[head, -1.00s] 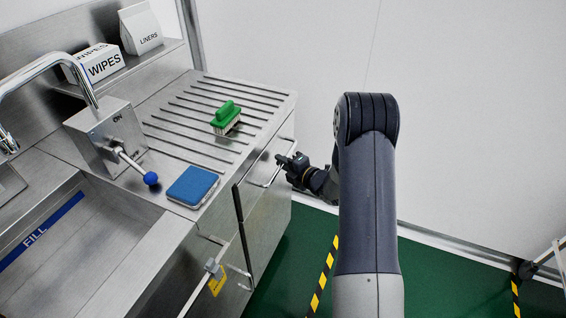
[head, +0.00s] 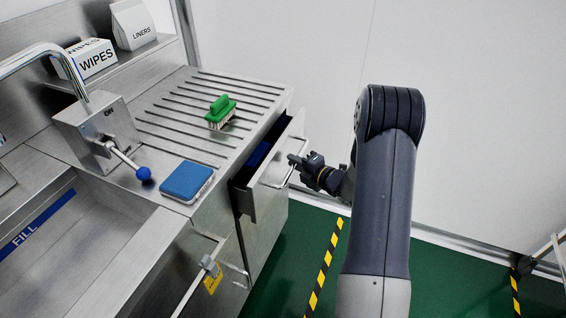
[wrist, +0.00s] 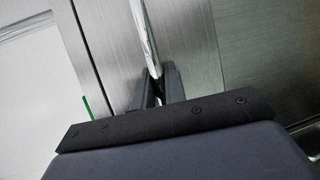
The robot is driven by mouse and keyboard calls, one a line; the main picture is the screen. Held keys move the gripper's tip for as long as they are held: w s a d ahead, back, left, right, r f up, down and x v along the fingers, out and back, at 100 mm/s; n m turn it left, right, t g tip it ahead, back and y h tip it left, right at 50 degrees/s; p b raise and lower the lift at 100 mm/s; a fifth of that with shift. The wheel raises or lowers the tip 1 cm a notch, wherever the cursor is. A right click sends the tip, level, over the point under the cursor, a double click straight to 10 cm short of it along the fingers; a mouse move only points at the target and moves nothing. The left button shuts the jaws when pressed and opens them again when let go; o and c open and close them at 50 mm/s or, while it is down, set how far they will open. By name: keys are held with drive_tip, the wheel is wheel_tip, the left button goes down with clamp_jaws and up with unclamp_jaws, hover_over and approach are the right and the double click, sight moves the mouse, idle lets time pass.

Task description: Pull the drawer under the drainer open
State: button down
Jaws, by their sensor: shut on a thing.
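The drawer (head: 262,200) under the ribbed drainer (head: 178,128) stands partly open, with something blue showing inside it. Its bar handle (head: 279,178) runs along the front. My gripper (head: 297,163) is at the far part of this handle, shut on it. In the wrist view the handle (wrist: 147,40) passes between the two dark fingers (wrist: 158,88). The drawer's inside is mostly hidden by the drainer's edge.
A blue-knobbed lever (head: 144,174) and a sink basin are at left. A yellow tag (head: 213,281) hangs below.

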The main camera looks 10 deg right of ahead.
drive_tip(key=s+d+b, duration=0.5)
drive_tip(key=s+d, duration=0.7)
drive_tip(key=d, duration=0.5)
drive_tip(key=shift+s, duration=0.2)
drive_tip(key=c, duration=1.5)
unclamp_jaws()
drive_tip(key=shift+o, duration=0.2)
drive_tip(key=v, duration=1)
drive_tip(key=shift+s+d+p, duration=0.25)
drive_tip(key=shift+s+p, duration=0.05)
drive_tip(key=shift+p, duration=0.1)
drive_tip(key=shift+w+r, duration=0.1)
drive_tip(key=x, duration=1.1)
drive_tip(key=shift+a+b, duration=0.25)
drive_tip(key=shift+b, duration=0.1)
